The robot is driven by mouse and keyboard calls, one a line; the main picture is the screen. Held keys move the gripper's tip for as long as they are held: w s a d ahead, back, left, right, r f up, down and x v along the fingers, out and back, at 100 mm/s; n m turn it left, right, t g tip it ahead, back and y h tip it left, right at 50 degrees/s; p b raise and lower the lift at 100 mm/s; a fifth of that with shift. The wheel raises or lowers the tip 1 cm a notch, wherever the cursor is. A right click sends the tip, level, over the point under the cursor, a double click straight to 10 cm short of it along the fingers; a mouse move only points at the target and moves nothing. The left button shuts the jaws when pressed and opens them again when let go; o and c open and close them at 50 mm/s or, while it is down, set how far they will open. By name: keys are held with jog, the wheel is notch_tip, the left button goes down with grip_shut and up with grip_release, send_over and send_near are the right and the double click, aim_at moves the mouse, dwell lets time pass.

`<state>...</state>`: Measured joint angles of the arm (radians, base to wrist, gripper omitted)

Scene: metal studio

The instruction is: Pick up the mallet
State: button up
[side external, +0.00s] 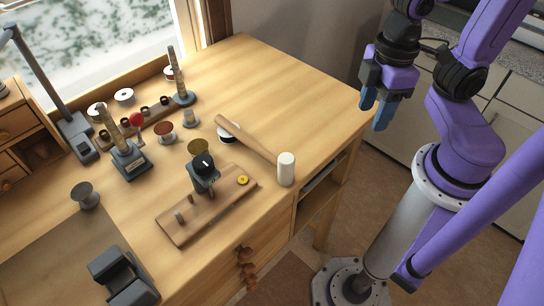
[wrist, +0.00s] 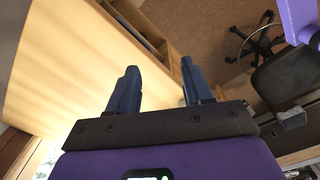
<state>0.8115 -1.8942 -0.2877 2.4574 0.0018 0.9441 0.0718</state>
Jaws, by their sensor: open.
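The mallet lies near the right front edge of the wooden workbench in the side external view. It has a wooden handle (side external: 244,136) and a white cylindrical head (side external: 286,169); the handle's far end rests by a spool. My gripper (side external: 375,115) is to the right of the bench, beyond its edge, fingers pointing down, apart from the mallet. In the wrist view its two blue fingers (wrist: 158,85) are spread with nothing between them. The mallet does not show in the wrist view.
The workbench (side external: 260,75) is bare at its back right. Several spools, a wooden board (side external: 208,205) with a dark-knobbed device, a stand with a red knob (side external: 136,119) and a tape dispenser (side external: 122,277) stand left of the mallet. An office chair (wrist: 285,75) is on the floor.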

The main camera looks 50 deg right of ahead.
jog(key=w+a+r+m, duration=0.4)
jog(key=w+a+m, duration=0.1)
jog(key=w+a, duration=0.25)
notch_tip(320, 180, up, 5)
jog(key=m, duration=0.7)
send_over(267, 153)
notch_tip(267, 153, down, 18)
jog(key=shift+r, duration=0.2)
grip_shut()
dwell(0.8)
